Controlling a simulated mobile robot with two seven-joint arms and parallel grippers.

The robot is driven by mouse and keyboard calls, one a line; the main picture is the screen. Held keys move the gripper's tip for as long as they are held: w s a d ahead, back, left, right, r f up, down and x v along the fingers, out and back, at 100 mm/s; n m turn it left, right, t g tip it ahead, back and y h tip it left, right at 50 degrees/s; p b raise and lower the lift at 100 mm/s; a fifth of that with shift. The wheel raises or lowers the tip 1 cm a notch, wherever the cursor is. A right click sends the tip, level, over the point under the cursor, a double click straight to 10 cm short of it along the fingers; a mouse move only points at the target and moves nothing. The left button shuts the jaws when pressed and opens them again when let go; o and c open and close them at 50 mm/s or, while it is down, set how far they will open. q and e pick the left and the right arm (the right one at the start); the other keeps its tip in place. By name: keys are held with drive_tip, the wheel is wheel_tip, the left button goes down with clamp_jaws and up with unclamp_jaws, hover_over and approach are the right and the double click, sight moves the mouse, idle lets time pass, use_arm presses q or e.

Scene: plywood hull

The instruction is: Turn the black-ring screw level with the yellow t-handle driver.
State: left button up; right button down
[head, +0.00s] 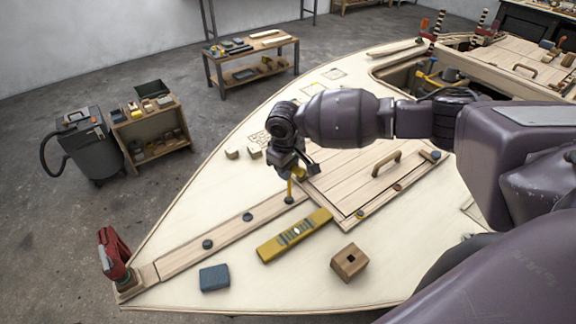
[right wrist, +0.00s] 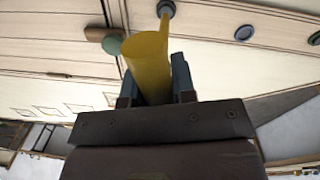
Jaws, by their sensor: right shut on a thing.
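My right gripper (head: 300,173) is shut on the yellow t-handle driver (head: 291,187), over the deck at the left corner of the hatch. The driver points down, and its lower end is at or just above a dark round screw (head: 289,200) on the plank. I cannot tell whether they touch. In the right wrist view the yellow driver (right wrist: 147,62) stands between the fingers, with a dark blue-grey round piece (right wrist: 166,8) at its far end. More dark screws (head: 248,217) sit along the plank. Ring colours are too small to tell. My left gripper is not in view.
A yellow spirit level (head: 268,250) lies just in front of the driver. A wooden block with a hole (head: 349,262) and a blue block (head: 214,278) lie nearer. A red clamp (head: 113,255) is at the bow. The hatch (head: 345,190) with a handle lies to the right.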

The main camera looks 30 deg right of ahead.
drive_tip(key=n+p, duration=0.1)
drive_tip(key=n, duration=0.2)
drive_tip(key=n+p, duration=0.1)
drive_tip(key=n, duration=0.1)
drive_tip(key=shift+s+a+n, duration=0.1)
drive_tip(key=shift+a+n, duration=0.1)
drive_tip(key=shift+n, duration=0.2)
drive_tip(key=shift+a+n+p, duration=0.1)
drive_tip(key=shift+n+p, duration=0.55)
drive_tip(key=shift+n, duration=0.75)
drive_tip(key=shift+p, duration=0.5)
drive_tip(key=shift+f, duration=0.15)
drive_tip(key=shift+f, duration=0.5)
